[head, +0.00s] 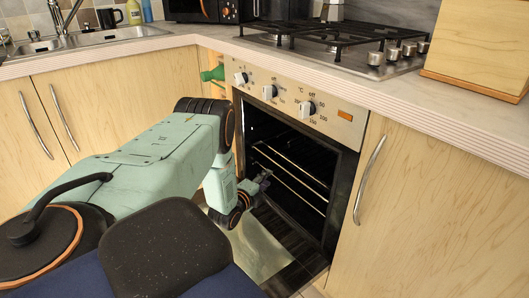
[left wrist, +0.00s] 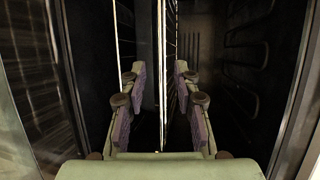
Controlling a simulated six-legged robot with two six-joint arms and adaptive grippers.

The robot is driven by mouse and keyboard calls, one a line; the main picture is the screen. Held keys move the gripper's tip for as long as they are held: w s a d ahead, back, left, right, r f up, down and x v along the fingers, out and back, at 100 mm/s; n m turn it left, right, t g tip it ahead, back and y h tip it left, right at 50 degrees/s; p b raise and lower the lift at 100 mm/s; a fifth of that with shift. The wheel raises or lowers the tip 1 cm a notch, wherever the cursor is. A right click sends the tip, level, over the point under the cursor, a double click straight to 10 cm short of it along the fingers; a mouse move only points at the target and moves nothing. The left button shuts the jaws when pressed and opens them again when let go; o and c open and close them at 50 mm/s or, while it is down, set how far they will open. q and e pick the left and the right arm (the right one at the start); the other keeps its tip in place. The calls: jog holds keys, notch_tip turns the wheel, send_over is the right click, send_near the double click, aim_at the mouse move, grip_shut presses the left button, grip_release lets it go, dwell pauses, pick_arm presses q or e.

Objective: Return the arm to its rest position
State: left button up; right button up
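My left arm (head: 150,160) reaches in from the left in the head view and bends down in front of the oven. My left gripper (head: 262,181) is at the open oven's mouth, low near its left side. In the left wrist view the two fingers of the left gripper (left wrist: 160,75) stand apart with a clear gap. Bright rack rods run through the picture behind that gap. Nothing is held between the fingers. My right gripper is not in view.
The oven (head: 290,170) is open, with its door (head: 262,250) lowered and wire racks (head: 292,178) inside. Cupboards flank it. A hob (head: 335,45) and a wooden box (head: 478,45) are on the counter above. A green object (head: 213,74) shows beside the oven panel.

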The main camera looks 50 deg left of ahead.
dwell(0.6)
pick_arm(q)
jog(key=s+d+f+n+g+h, duration=0.1)
jog(key=s+d+f+n+g, duration=0.4)
jog(key=s+d+f+n, duration=0.4)
jog(key=s+d+n+g+h+p, duration=0.35)
jog(key=s+d+n, duration=0.25)
jog(key=s+d, duration=0.45)
jog(key=s+d+r+g+p, duration=0.6)
jog(key=s+d+r+p, duration=0.1)
jog(key=s+d+r, duration=0.6)
jog(key=s+r, duration=0.1)
jog(key=s, duration=0.1)
jog(key=shift+s+d+r+n+g+p, duration=0.15)
jog(key=shift+s+d+n+g+p, duration=0.15)
jog(key=shift+s+d+g+p, duration=0.1)
